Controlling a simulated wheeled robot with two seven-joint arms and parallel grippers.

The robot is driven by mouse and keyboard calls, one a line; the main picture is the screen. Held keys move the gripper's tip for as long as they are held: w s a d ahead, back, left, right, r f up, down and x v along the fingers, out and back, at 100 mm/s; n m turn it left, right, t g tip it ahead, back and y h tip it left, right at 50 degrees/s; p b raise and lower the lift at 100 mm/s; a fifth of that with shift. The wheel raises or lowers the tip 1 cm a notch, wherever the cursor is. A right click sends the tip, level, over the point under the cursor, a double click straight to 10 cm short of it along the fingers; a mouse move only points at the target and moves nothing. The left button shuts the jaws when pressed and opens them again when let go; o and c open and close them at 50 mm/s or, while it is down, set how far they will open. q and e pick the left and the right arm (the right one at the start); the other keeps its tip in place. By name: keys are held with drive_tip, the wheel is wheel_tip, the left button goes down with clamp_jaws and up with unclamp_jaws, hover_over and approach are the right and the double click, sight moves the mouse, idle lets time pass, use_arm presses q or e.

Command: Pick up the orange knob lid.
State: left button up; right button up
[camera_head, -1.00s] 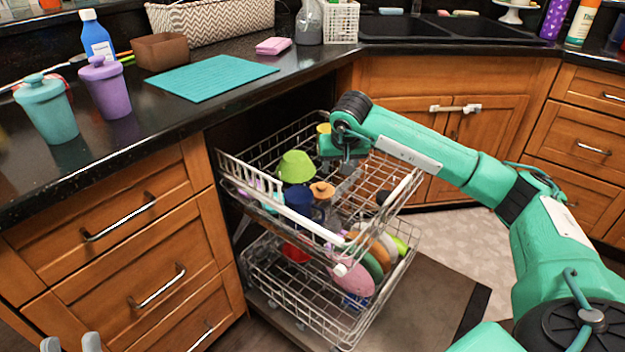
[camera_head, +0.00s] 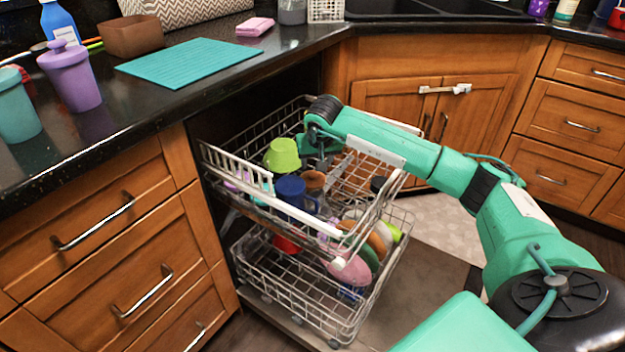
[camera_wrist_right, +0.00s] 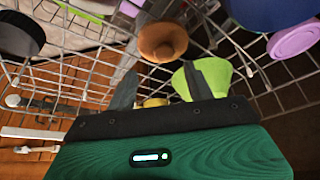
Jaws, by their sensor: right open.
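The orange knob lid (camera_wrist_right: 162,40) lies in the upper dishwasher rack, its round knob showing in the right wrist view. In the head view the lid (camera_head: 313,181) sits just right of a dark blue mug (camera_head: 291,192), partly shaded below my right gripper. My right gripper (camera_head: 321,163) is above the upper rack, close to the lid. In the right wrist view its two fingers (camera_wrist_right: 160,86) are apart with no object held, and the lid shows beyond the fingertips. My left gripper is out of view.
A lime green cup (camera_head: 283,153) stands beside the blue mug, close to my right gripper. The wire upper rack (camera_head: 262,212) surrounds these dishes. The lower rack (camera_head: 285,292) holds plates. The counter (camera_head: 150,115) edge is at left.

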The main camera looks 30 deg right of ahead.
sight(313, 173)
drive_tip(key=x, duration=0.1)
drive_tip(key=b+x, duration=0.1)
drive_tip(key=x, duration=0.1)
drive_tip(key=a+x, duration=0.1)
drive_tip(key=shift+d+f+b, duration=0.1)
drive_tip(key=shift+f+b, duration=0.25)
drive_tip(key=shift+b, duration=0.05)
drive_tip(key=shift+w+d+f, duration=0.1)
drive_tip(key=shift+w+f, duration=0.1)
drive_tip(key=shift+f, duration=0.05)
drive_tip(key=c, duration=1)
